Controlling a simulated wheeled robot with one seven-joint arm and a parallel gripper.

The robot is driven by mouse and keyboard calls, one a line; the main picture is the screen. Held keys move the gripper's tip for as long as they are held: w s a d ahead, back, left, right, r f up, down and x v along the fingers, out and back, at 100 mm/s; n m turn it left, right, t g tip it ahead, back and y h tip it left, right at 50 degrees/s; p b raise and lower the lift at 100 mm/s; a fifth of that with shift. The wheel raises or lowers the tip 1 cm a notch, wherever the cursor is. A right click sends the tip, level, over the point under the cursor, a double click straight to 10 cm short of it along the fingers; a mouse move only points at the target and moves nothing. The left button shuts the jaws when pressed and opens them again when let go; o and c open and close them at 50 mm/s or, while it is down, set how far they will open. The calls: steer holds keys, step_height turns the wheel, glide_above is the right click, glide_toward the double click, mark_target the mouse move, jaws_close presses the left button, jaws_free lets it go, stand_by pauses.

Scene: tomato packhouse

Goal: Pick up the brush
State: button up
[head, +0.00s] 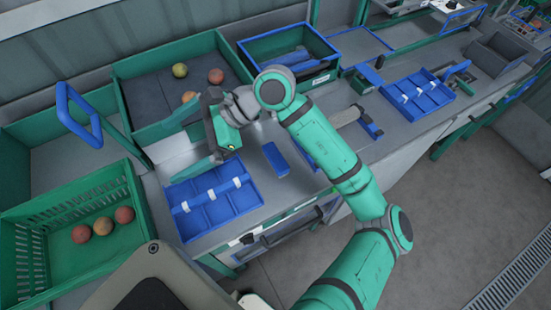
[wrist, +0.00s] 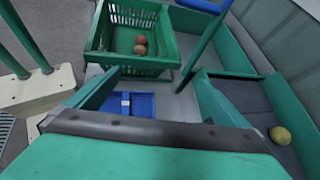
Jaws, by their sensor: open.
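A grey and blue tool (head: 347,117) that looks like the brush lies on the grey bench right of my arm in the head view. Part of it may be hidden by the arm. My gripper (head: 184,143) is open and empty, well left of that tool, between the green sorting bin and a blue divided tray. In the wrist view my gripper (wrist: 157,78) shows its two green fingers spread apart with nothing between them. The brush does not show in the wrist view.
A blue divided tray (head: 213,221) lies below my gripper, with a blue block (head: 276,160) beside it. A green crate (head: 125,238) holds tomatoes. A green bin (head: 123,67) and a blue-rimmed box (head: 251,41) stand behind. Another blue tray (head: 440,96) lies right.

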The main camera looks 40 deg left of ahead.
steer(key=w+d+f+t+h, duration=0.4)
steer(key=w+f+t, duration=0.15)
steer(key=w, duration=0.25)
steer(key=n+t+h, duration=0.1)
steer(key=t+h, duration=0.3)
glide_above(276, 156)
step_height(276, 156, down, 2)
step_height(276, 156, down, 11)
steer(key=shift+s+r, duration=0.1)
steer(key=shift+c, duration=0.6)
steer(key=c, duration=0.9)
